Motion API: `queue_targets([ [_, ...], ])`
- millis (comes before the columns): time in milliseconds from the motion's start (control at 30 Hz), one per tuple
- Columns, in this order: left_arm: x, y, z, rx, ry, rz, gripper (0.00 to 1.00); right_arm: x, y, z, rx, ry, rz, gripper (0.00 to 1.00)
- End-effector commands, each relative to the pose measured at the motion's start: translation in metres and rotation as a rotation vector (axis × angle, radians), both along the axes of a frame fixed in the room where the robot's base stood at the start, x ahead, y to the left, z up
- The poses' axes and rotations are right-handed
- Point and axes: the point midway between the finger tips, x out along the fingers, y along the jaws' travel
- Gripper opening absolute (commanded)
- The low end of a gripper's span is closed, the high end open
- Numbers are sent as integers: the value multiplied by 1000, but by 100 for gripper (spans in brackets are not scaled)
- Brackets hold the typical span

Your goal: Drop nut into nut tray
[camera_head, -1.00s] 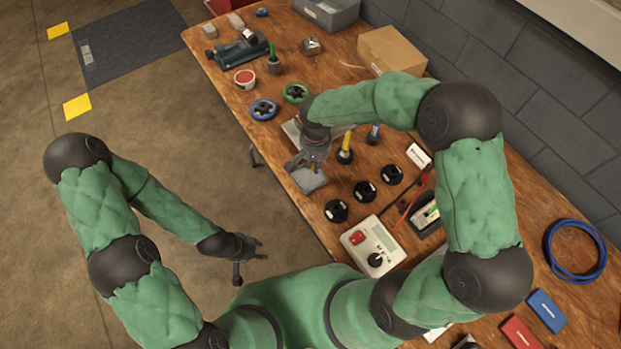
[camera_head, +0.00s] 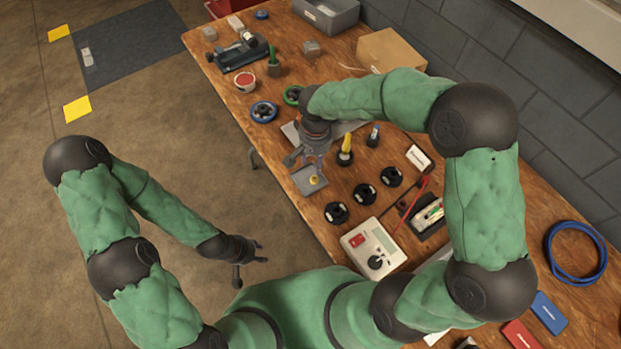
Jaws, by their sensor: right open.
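A small brass-yellow nut (camera_head: 314,180) shows over the floor of a small grey square tray (camera_head: 302,185) at the workbench's left edge. I cannot tell for sure whether it rests on the tray floor or is just above it. My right gripper (camera_head: 305,163) points down just above the tray's far side, its fingers apart, with the nut on the near side of them. Its wrist hides part of the bench behind. My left gripper (camera_head: 252,258) is open and empty, off the bench over the floor, well away from the tray.
Several black round pieces (camera_head: 364,193) and a white control box (camera_head: 373,247) lie nearer. A cardboard box (camera_head: 392,48) stands at the back.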

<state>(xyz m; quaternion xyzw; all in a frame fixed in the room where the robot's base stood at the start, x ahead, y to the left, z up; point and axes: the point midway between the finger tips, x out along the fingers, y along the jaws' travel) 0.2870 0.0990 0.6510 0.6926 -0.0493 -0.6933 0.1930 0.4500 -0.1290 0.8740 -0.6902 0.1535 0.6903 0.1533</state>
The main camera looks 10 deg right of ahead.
Motion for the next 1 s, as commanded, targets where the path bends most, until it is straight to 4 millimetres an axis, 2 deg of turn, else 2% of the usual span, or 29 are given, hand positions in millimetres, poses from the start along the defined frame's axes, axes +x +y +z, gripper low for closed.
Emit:
queue_targets([
  [33, 0, 0, 0, 0, 0, 0, 40, 1, 0, 12, 1, -5, 0, 47],
  [200, 0, 0, 0, 0, 0, 0, 40, 1, 0, 46, 1, -4, 0, 47],
  [400, 0, 0, 0, 0, 0, 0, 40, 1, 0, 73, 1, -3, 1, 47],
  [600, 0, 0, 0, 0, 0, 0, 40, 0, 0, 83, 1, 0, 1, 47],
  [1000, 0, 0, 0, 0, 0, 0, 40, 0, 0, 84, 0, 0, 0, 47],
])
